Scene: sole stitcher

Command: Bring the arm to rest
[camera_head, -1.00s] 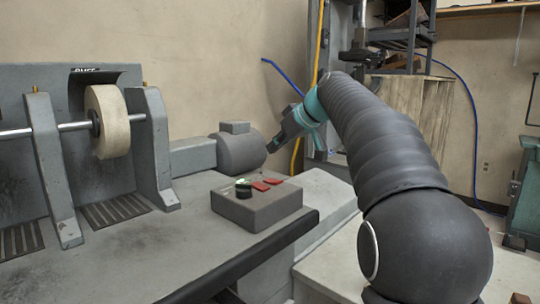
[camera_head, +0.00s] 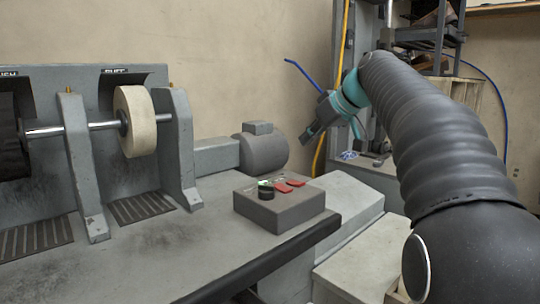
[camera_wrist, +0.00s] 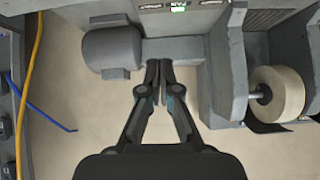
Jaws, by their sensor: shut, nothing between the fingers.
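My gripper (camera_wrist: 159,68) is shut with nothing between its fingers in the wrist view. In the head view my gripper (camera_head: 308,136) is in the air to the right of the grey motor, at the end of my dark ribbed arm with its teal joint. My arm is raised and bent, filling the right side of the head view. In the wrist view the fingertips overlap the grey bar beside the motor; I cannot tell how far apart they are.
A buffing wheel (camera_head: 136,121) on a shaft stands at left. A grey motor (camera_head: 263,149) and a control box (camera_head: 279,203) with red switches are on the bench (camera_head: 150,255). A yellow hose (camera_head: 341,60) and blue cable (camera_head: 303,74) hang behind my gripper.

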